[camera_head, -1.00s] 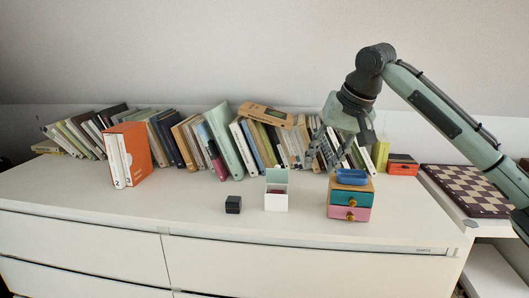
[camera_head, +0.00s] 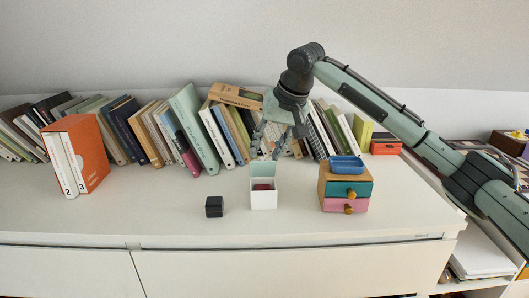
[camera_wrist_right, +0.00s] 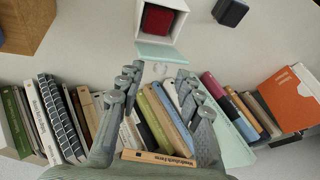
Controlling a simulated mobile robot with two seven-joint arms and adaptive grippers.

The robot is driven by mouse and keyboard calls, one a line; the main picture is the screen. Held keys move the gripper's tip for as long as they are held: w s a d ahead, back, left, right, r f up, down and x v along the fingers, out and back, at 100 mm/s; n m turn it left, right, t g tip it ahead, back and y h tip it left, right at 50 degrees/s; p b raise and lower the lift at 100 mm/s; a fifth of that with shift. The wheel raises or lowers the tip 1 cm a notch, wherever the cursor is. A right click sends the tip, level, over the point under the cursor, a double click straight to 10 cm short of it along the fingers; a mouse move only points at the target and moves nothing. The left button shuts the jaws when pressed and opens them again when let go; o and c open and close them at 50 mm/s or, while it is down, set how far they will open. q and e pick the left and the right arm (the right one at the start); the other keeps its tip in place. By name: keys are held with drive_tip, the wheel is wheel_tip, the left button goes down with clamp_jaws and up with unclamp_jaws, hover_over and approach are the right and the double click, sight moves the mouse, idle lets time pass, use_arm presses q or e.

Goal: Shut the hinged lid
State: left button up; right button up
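A small white box (camera_head: 264,201) stands on the white dresser top. Its pale green hinged lid (camera_head: 262,170) stands up, open, at the back edge. A dark red block (camera_head: 262,187) lies inside. In the right wrist view the box (camera_wrist_right: 181,17), the lid (camera_wrist_right: 160,52) and the red block (camera_wrist_right: 158,19) are at the top. My right gripper (camera_head: 267,153) is just behind and above the lid, pointing down. Its fingers are spread in the wrist view (camera_wrist_right: 163,87), with nothing between them, and seem apart from the lid. My left gripper is out of view.
A small black box (camera_head: 214,207) stands left of the white box. A wooden drawer unit (camera_head: 345,190) with a blue tray (camera_head: 347,164) on top stands to the right. A row of leaning books (camera_head: 190,125) is close behind my gripper. The dresser top in front is clear.

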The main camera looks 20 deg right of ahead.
drive_tip(key=shift+x, duration=0.8)
clamp_jaws()
